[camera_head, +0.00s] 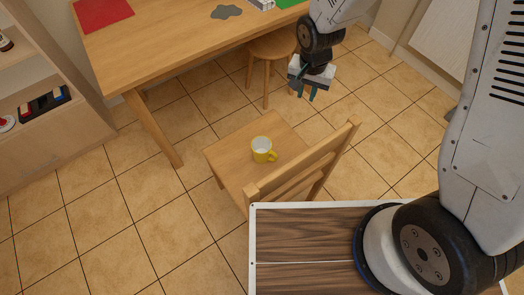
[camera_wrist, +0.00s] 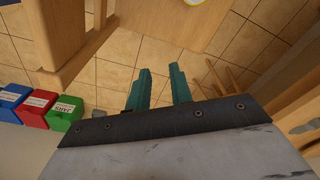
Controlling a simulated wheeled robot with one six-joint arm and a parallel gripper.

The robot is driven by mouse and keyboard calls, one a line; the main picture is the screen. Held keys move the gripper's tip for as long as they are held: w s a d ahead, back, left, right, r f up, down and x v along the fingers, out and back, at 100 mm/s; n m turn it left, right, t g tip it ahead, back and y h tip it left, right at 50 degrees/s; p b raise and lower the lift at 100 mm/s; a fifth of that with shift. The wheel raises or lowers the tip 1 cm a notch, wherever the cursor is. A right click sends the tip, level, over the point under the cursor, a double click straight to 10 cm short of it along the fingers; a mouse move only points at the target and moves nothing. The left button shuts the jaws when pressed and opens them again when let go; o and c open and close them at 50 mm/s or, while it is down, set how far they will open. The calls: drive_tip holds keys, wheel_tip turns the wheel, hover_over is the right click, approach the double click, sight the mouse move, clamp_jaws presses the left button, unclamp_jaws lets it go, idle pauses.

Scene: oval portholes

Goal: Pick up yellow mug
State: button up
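The yellow mug (camera_head: 263,150) stands upright on the seat of a wooden chair (camera_head: 230,164), with its handle toward the right in the head view. In the wrist view only a small part of the yellow mug (camera_wrist: 194,2) shows at the top edge; the rest is cut off. My gripper (camera_head: 304,92) is in the air beyond the chair in the head view, up and right of the mug and apart from it. In the wrist view, my gripper's (camera_wrist: 162,88) two teal fingers are apart with nothing between them.
The chair's backrest (camera_head: 310,165) rises right of the mug. A wooden table (camera_head: 170,45) with a red sheet (camera_head: 103,13) and a round stool (camera_head: 272,46) stand behind. A shelf (camera_head: 45,130) is at left. Blue, red and green boxes (camera_wrist: 36,108) show in the wrist view.

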drive_tip(key=m, duration=0.1)
approach(265, 153)
drive_tip(key=w+d+r, duration=0.3)
drive_tip(key=w+d, duration=0.1)
drive_tip(key=d, duration=0.3)
drive_tip(key=shift+m+g+y, duration=0.4)
drive_tip(key=shift+m, duration=0.3)
drive_tip(key=s+a+f, duration=0.1)
drive_tip(key=f, duration=0.5)
drive_tip(key=s+f, duration=0.1)
drive_tip(key=f, duration=0.5)
drive_tip(key=s+a+f, duration=0.1)
drive_tip(key=f, duration=0.5)
drive_tip(key=shift+s+a+f, duration=0.25)
drive_tip(key=shift+s+a, duration=0.1)
drive_tip(key=shift+a, duration=0.05)
clamp_jaws()
